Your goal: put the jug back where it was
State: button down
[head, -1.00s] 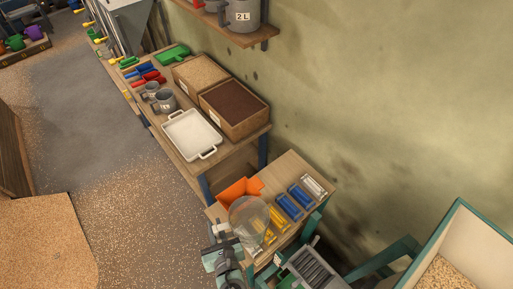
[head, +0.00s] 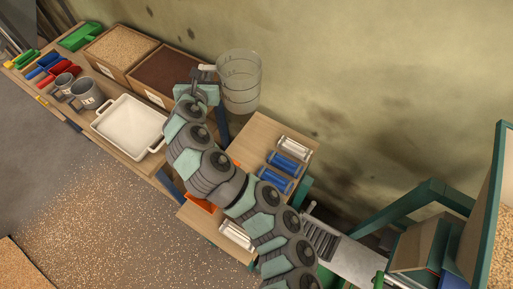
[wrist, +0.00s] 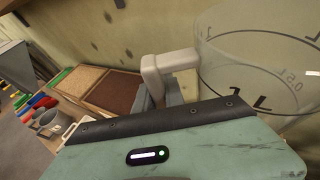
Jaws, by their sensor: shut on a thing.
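The jug (head: 240,76) is clear, with dark measuring marks and a pale handle, and looks empty. My gripper (head: 204,73) is shut on the jug's handle. The jug is held upright or nearly so, in front of the wall and to the right of the brown-filled box. In the wrist view the jug (wrist: 262,78) fills the upper right, with its handle (wrist: 168,62) between the finger pads. I cannot tell how high the jug's base is above the bench.
A white tray (head: 128,146), grey jugs (head: 84,96) and boxes of grain (head: 116,32) and brown stuff (head: 170,50) stand on the long bench. The lower bench (head: 262,128) holds blue (head: 281,166) and clear-white pieces in trays. Its upper left top is bare. My arm hides its middle.

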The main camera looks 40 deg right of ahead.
jog(key=w+d+f+m+g+h+b, duration=0.25)
jog(key=d+f+m+g+b, duration=0.35)
jog(key=d+f+b, duration=1)
jog(key=a+f+b, duration=0.3)
jog(key=f+b, duration=0.6)
jog(key=f, duration=0.7)
jog(key=shift+s+f+h, duration=0.15)
jog(key=shift+f+h, duration=0.15)
jog(key=shift+h, duration=0.05)
jog(key=shift+a+f, duration=0.1)
jog(key=shift+f, duration=0.05)
jog(key=c, duration=1.4)
grip_release()
